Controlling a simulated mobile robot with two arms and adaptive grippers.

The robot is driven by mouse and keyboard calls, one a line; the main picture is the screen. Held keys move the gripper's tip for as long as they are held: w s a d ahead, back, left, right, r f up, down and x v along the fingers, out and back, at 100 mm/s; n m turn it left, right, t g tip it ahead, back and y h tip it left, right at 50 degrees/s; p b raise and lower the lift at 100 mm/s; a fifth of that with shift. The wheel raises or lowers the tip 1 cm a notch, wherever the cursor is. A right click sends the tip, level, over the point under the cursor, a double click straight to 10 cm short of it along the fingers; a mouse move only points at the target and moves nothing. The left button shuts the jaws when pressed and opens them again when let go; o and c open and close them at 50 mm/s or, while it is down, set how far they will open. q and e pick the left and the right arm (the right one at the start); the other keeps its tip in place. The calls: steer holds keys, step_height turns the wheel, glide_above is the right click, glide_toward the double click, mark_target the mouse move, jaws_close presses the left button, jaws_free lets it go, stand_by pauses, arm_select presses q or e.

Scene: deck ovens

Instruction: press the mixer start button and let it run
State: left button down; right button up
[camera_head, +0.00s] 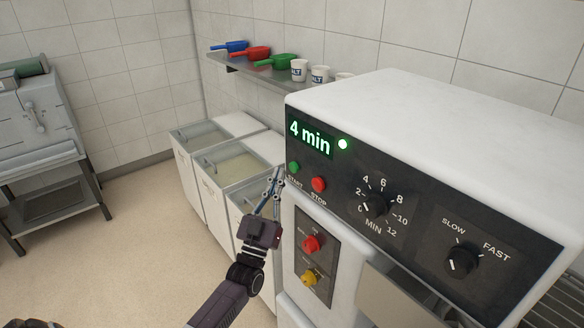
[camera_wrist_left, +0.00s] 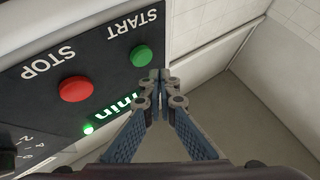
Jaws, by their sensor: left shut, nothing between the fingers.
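The mixer (camera_head: 430,120) stands at the right with a black control panel. Its display (camera_head: 309,138) reads "4 min" in green, with a lit green lamp (camera_head: 343,144) beside it. The green start button (camera_head: 293,167) and red stop button (camera_head: 319,184) sit below the display. They also show in the left wrist view, the start button (camera_wrist_left: 141,56) and the stop button (camera_wrist_left: 75,89). My left gripper (camera_head: 279,172) is shut and empty, its tips (camera_wrist_left: 160,74) close beside the start button; I cannot tell whether they touch it. My right gripper is not in view.
A timer knob (camera_head: 373,206) and a speed knob (camera_head: 462,261) are on the panel. Red (camera_head: 312,244) and yellow (camera_head: 310,277) knobs sit lower. White bins (camera_head: 205,190) stand behind my left arm. A shelf (camera_head: 246,74) holds scoops and cups. Open floor lies left.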

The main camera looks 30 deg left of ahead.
arm_select(q)
steer(key=s, duration=0.1)
steer(key=s+a+p, duration=0.1)
steer(key=s, duration=0.1)
steer(key=shift+s+a+r, duration=0.1)
steer(key=shift+s+a, duration=0.2)
steer(key=shift+s, duration=0.1)
steer(key=shift+h, duration=0.3)
